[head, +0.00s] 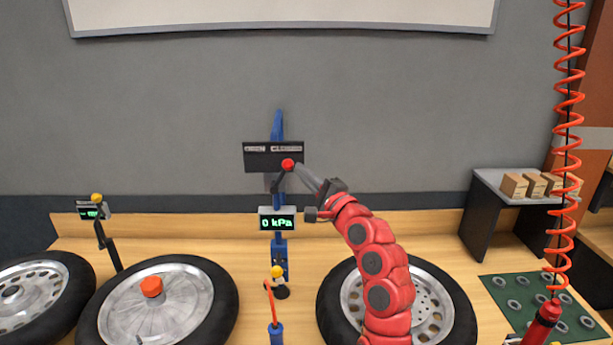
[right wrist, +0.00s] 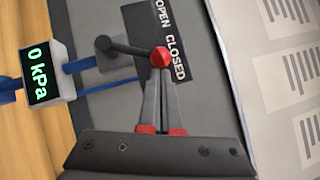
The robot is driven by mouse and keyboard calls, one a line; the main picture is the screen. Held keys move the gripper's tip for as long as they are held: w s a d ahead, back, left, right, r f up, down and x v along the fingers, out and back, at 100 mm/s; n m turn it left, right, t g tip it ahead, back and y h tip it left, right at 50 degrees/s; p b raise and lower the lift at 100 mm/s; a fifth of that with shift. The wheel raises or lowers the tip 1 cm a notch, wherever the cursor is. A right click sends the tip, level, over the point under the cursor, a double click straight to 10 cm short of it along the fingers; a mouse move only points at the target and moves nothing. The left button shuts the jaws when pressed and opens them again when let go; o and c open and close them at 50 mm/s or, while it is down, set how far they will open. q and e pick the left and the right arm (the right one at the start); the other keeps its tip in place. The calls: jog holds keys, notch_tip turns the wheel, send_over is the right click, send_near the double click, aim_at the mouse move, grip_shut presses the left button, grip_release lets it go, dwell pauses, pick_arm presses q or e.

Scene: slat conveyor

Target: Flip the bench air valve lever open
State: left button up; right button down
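The lever of the bench air valve is a short dark bar ending in a red knob (head: 288,164), over a dark panel (head: 258,158) on a blue post. In the right wrist view the red knob (right wrist: 160,57) lies beside the label, nearer the word CLOSED than OPEN. My right gripper (head: 297,168) reaches the knob from the right. In the right wrist view the gripper's fingers (right wrist: 160,82) are close together, tips at the knob; contact is unclear. The knob looks wider than the gap between them. My left gripper is not in view.
A gauge (head: 277,218) below the panel reads 0 kPa. Wheels (head: 222,300) lie on the wooden bench, one behind my right arm. A yellow-knobbed lever (head: 277,272) stands in front. A red coiled hose (head: 568,120) hangs at right, near a green mat (head: 520,290).

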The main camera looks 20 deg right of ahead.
aim_at(289, 162)
jog(key=shift+w+a+r+n+g, duration=0.1)
jog(key=shift+a+r+n+g, duration=0.4)
jog(key=shift+r+n, duration=0.35)
jog(key=shift+w+a+r+n+g, duration=0.15)
jog(key=shift+a+r+n+g, duration=0.15)
jog(key=shift+a+n+g, duration=0.4)
jog(key=w+a+n+g+h+b, duration=0.1)
jog(key=w+a+n+g+b, duration=0.1)
jog(key=a+n+b, duration=0.2)
jog(key=shift+a+r+h+b, duration=0.45)
jog(key=shift+a+b, duration=0.75)
jog(key=shift+a, duration=0.2)
jog(key=shift+r, duration=0.1)
